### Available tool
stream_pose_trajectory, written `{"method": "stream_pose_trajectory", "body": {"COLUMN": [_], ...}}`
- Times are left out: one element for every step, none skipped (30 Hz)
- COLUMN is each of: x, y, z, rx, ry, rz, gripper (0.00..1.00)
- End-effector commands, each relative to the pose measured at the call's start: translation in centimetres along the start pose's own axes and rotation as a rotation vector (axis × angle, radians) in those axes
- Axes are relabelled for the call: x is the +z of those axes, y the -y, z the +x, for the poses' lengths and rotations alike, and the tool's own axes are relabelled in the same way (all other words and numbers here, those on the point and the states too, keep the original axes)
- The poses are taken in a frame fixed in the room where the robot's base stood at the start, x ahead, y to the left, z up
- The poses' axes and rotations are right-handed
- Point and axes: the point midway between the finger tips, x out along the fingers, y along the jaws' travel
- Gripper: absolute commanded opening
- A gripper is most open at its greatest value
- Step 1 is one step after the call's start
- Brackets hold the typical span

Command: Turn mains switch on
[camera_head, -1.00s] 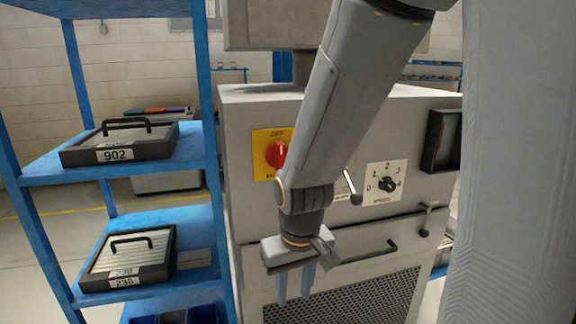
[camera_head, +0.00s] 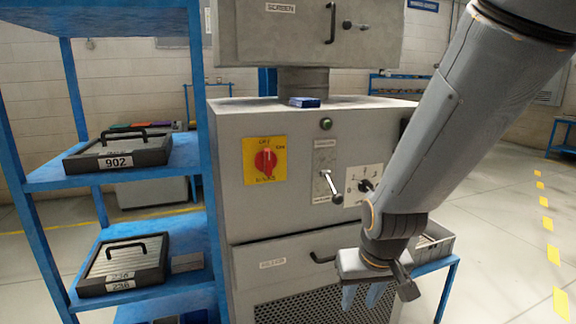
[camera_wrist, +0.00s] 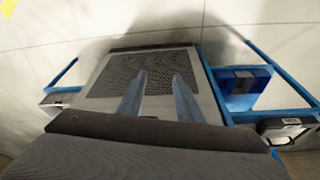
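The mains switch (camera_head: 265,161) is a red rotary knob on a yellow plate, at the upper left of the grey cabinet's front (camera_head: 222,200). The plate reads OFF at its top and has a word at its right side too small to read surely. The knob's pale mark points up, towards OFF. My gripper (camera_head: 365,296) hangs low in front of the cabinet, right of and below the switch, pointing down and touching nothing. In the wrist view my two blue fingers (camera_wrist: 158,90) stand apart with nothing between them, above the mesh grille (camera_wrist: 140,75).
A lever (camera_head: 331,187) and a numbered selector knob (camera_head: 365,186) sit right of the switch. A drawer handle (camera_head: 322,257) juts out below. A blue shelf rack (camera_head: 205,190) with cases stands close at the left. Open floor (camera_head: 500,230) lies at the right.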

Motion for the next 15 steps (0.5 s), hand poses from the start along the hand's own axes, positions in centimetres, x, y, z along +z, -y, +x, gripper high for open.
{"method": "stream_pose_trajectory", "body": {"x": [-2.2, -3.8, -6.0, -7.8, -9.5, -11.7, -13.3, -14.8, -16.7, -18.0, -19.2, -20.6, -21.5, -22.2, -23.1], "y": [0.9, 1.4, 2.2, 2.9, 3.7, 4.7, 5.5, 6.3, 7.5, 8.3, 9.2, 10.2, 11.0, 11.7, 12.5], "z": [0.3, 0.4, 0.3, 0.1, -0.2, -0.8, -1.3, -2.0, -3.0, -3.9, -4.8, -6.0, -7.0, -7.9, -9.1], "rx": [-0.007, -0.012, -0.02, -0.027, -0.035, -0.046, -0.056, -0.065, -0.08, -0.091, -0.102, -0.117, -0.129, -0.14, -0.153], "ry": [-0.078, -0.135, -0.218, -0.283, -0.35, -0.44, -0.506, -0.572, -0.659, -0.723, -0.785, -0.864, -0.918, -0.969, -1.032], "rz": [-0.019, -0.029, -0.045, -0.056, -0.068, -0.081, -0.091, -0.1, -0.112, -0.12, -0.128, -0.136, -0.141, -0.146, -0.15], "gripper": [0.33, 0.33, 0.33, 0.33, 0.33, 0.33, 0.33, 0.33, 0.33, 0.33, 0.33, 0.33, 0.33, 0.33, 0.33]}}
